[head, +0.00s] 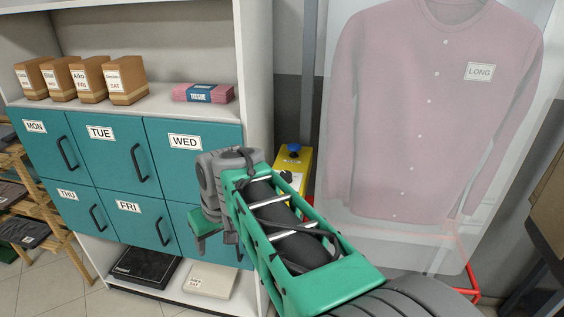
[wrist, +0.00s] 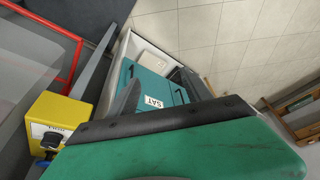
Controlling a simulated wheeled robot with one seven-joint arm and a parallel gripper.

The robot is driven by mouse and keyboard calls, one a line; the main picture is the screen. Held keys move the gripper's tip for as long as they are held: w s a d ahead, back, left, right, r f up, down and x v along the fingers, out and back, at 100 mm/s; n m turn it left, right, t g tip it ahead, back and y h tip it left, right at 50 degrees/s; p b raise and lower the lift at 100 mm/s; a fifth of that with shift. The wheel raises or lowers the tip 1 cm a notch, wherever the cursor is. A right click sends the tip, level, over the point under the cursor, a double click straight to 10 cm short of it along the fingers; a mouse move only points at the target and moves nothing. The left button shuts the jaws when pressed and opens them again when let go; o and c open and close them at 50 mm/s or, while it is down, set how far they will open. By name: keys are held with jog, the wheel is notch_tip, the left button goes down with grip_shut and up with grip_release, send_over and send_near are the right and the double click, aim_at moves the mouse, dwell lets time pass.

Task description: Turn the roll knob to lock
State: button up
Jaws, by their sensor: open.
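A yellow control box (head: 305,158) stands behind my arm in the head view, beside the grey post. A blue knob (head: 294,148) sits on its top, and a dark knob-like part shows lower down, partly covered by my arm. In the wrist view the yellow box (wrist: 62,112) is at the left edge, with a small white label above a black knob (wrist: 51,140). The label is too small to read surely, and the knob's setting cannot be told. My gripper (head: 213,238) is open and empty, left of the box and apart from it, before the teal lockers.
Teal day-labelled lockers (head: 110,150) fill the white shelf at left, with brown parcels (head: 88,79) above. A pink shirt (head: 420,110) in a clear cover hangs at right. A red frame (head: 468,272) runs below it.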

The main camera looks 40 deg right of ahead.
jog(key=w+d+r+p, duration=0.1)
jog(key=w+d+r, duration=0.2)
jog(key=d, duration=0.5)
jog(key=w+d+r+p, duration=0.2)
jog(key=w+d+r, duration=0.15)
jog(key=d, duration=0.45)
jog(key=p, duration=0.1)
send_near(286, 173)
jog(key=f, duration=0.1)
jog(key=shift+m+t+h, duration=0.4)
jog(key=x, duration=0.7)
jog(key=shift+s+a+f+p, duration=0.2)
jog(key=shift+a+f+p, duration=0.05)
jog(key=shift+a+p, duration=0.1)
jog(key=shift+f, duration=0.2)
jog(key=shift+c, duration=0.6)
jog(key=shift+w, duration=0.1)
grip_shut()
